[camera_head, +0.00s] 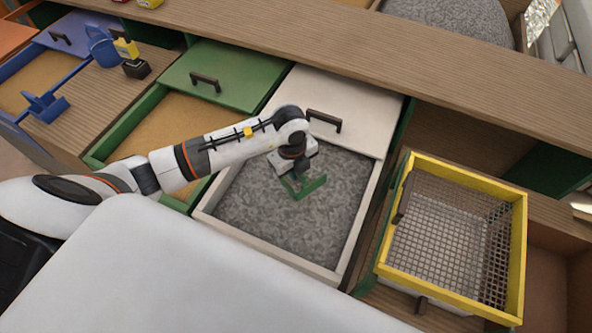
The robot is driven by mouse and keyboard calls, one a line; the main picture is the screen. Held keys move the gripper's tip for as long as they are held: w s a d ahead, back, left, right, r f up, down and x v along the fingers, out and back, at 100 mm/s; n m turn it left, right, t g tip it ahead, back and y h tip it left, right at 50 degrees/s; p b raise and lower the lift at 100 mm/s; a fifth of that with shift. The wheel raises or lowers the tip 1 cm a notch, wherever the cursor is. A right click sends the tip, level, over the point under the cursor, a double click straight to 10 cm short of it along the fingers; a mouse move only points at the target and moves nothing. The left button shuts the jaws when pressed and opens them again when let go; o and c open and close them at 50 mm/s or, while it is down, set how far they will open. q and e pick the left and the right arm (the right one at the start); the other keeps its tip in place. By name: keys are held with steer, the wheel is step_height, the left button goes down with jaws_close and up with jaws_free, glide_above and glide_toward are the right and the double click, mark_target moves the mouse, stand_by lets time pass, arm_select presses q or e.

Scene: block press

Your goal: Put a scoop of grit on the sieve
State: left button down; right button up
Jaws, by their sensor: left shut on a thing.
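Grey grit (290,215) fills a white-framed bin in the middle of the view. My left gripper (294,174) is over this bin, pointing down, and is shut on a green scoop (310,187). The scoop is low at the grit surface; I cannot tell whether it touches the grit or holds any. The sieve (520,240) has a yellow frame and a wire mesh. It stands to the right of the bin, apart from my left gripper. My right gripper is not in view.
A white lid (355,110) with a dark handle covers the bin's back part. A green-lidded bin (235,65) of sand lies to the left. A blue scoop (45,105) lies farther left. A long wooden ledge (400,60) runs behind.

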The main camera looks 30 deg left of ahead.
arm_select(q)
step_height(320, 180, up, 12)
steer(key=s+p, duration=0.1)
steer(key=p, duration=0.8)
steer(key=shift+a, duration=0.35)
